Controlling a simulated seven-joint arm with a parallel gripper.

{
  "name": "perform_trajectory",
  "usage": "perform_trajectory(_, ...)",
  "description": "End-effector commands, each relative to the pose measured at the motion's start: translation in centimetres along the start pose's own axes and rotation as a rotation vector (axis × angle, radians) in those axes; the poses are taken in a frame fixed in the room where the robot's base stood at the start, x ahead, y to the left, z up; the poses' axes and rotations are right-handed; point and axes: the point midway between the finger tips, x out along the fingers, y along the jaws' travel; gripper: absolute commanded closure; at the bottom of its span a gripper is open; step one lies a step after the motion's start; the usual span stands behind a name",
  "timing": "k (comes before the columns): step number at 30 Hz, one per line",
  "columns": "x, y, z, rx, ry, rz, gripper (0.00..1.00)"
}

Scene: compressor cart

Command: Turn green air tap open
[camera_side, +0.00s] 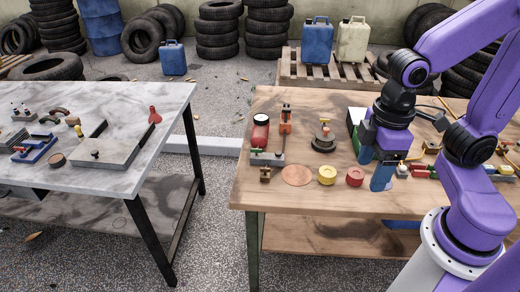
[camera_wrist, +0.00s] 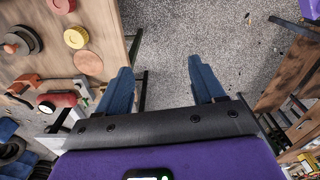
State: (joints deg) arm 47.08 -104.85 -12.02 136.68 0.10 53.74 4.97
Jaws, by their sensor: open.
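Small green parts show in two places on the wooden bench in the side view. One green part (camera_side: 256,150) is on a grey block at the foot of a red cylinder (camera_side: 260,132). My gripper (camera_side: 381,184) hangs over the bench, fingers down, right of the red disc. In the wrist view my gripper (camera_wrist: 160,66) has its blue fingers apart, with only floor between them.
A copper disc (camera_side: 297,175), a yellow disc (camera_side: 327,175) and a red disc (camera_side: 355,176) lie along the bench front. An orange clamp (camera_side: 286,120) stands behind. A grey table (camera_side: 150,100) is at left, across a floor gap. Bare wood shows near the bench's left edge.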

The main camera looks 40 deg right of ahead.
Motion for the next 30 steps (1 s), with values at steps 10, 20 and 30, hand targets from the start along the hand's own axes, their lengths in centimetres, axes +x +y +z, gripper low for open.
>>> perform_trajectory(10,-1.0,6.6,-10.7,0.479,-0.008,0.008,0.32)
perform_trajectory(20,-0.4,15.4,-18.1,0.93,-0.013,0.015,0.32)
perform_trajectory(30,1.8,25.9,-21.9,1.394,-0.017,0.022,0.32)
